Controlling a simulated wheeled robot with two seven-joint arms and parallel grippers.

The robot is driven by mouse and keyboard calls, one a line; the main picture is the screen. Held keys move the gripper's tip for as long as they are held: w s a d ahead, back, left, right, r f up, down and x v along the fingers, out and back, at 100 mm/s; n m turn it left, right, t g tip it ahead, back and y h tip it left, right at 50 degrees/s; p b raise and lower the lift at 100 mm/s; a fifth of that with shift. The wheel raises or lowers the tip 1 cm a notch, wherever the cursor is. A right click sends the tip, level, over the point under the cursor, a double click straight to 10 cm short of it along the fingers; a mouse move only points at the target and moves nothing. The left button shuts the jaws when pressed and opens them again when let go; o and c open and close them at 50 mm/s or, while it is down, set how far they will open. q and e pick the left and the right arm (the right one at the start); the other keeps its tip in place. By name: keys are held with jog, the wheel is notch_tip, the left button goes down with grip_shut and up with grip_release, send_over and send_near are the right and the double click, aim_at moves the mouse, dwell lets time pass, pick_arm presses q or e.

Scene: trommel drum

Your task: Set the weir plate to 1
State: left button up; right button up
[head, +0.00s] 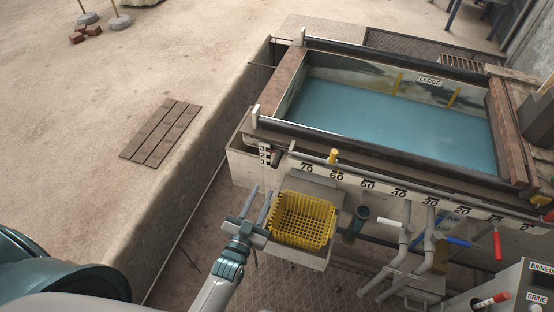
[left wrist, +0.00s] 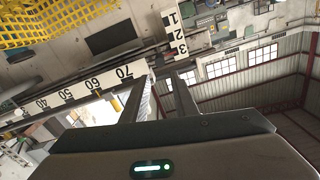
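My left gripper (head: 261,191) is open and empty, its two fingers spread apart just left of the yellow basket and below the tank's near left corner. In the left wrist view its fingers (left wrist: 160,84) are also apart with nothing between them. A small white scale marked 3, 2, 1 (head: 264,154) stands at that corner, above the fingertips; it also shows beyond the fingers in the left wrist view (left wrist: 175,32). I cannot clearly make out the weir plate or its setting. My right gripper is not in view.
The yellow basket (head: 319,217) sits on a shelf beside my left gripper. A long scale (head: 383,189) with a yellow knob (head: 333,155) runs along the tank front. Grey pipes with red (head: 497,246) and blue handles (head: 461,242) stand to the right. The blue-water tank (head: 390,112) lies behind.

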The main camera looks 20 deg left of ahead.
aim_at(277, 160)
pick_arm(q)
jog(key=w, duration=1.5)
jog(key=shift+d, duration=0.25)
jog(key=shift+f, duration=0.1)
grip_shut()
